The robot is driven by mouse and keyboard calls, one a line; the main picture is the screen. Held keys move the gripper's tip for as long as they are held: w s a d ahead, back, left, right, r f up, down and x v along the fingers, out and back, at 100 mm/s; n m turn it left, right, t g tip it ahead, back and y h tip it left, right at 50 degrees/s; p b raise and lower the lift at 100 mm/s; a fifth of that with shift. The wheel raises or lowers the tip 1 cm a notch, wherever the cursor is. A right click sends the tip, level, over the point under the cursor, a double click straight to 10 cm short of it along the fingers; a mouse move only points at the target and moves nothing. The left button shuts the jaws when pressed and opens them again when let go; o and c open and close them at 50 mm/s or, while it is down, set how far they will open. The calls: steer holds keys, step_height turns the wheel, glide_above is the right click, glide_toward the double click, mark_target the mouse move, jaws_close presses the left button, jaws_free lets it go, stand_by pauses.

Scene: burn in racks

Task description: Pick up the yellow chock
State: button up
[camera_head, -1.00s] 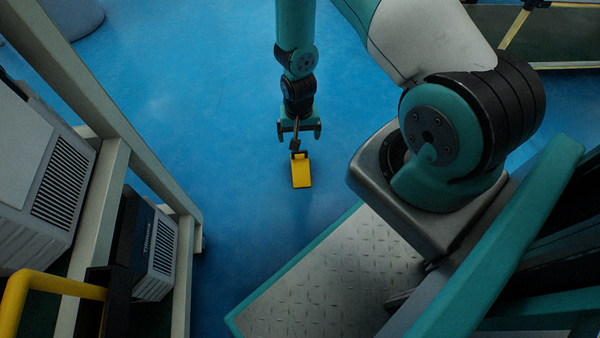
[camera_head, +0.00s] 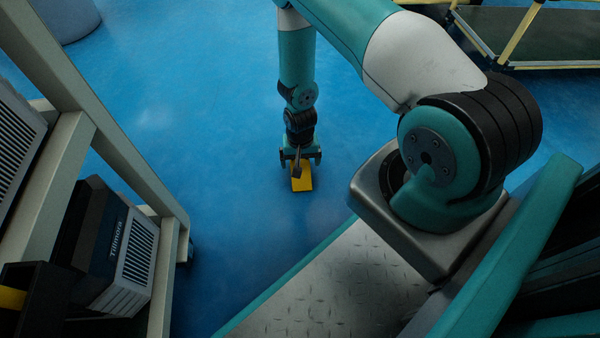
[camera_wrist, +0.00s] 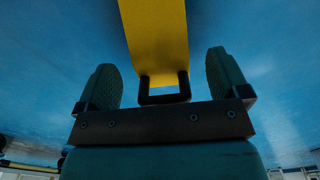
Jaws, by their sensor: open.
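The yellow chock (camera_head: 302,180) lies on the blue floor, below and just in front of my gripper (camera_head: 299,160) in the head view. Its upper end is partly hidden by the gripper there. In the wrist view the yellow chock (camera_wrist: 155,40) runs down from the top edge, with a black handle loop (camera_wrist: 163,90) at its near end. My gripper (camera_wrist: 163,88) is open, one padded finger on each side of the handle end. Gaps show between both fingers and the chock, so nothing is held.
A rack (camera_head: 88,130) with a dark unit marked Tillmora (camera_head: 112,245) stands at the left. My base plate lies at lower centre. A yellow-edged frame (camera_head: 520,35) is at the top right. The blue floor (camera_head: 180,120) around the chock is clear.

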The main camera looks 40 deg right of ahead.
step_height(320, 180, down, 3)
steer(key=shift+r+b, duration=0.1)
steer(key=shift+b, duration=0.55)
steer(key=shift+r, duration=0.1)
steer(key=shift+c, duration=0.4)
steer(key=c, duration=1.1)
steer(key=shift+r, duration=0.1)
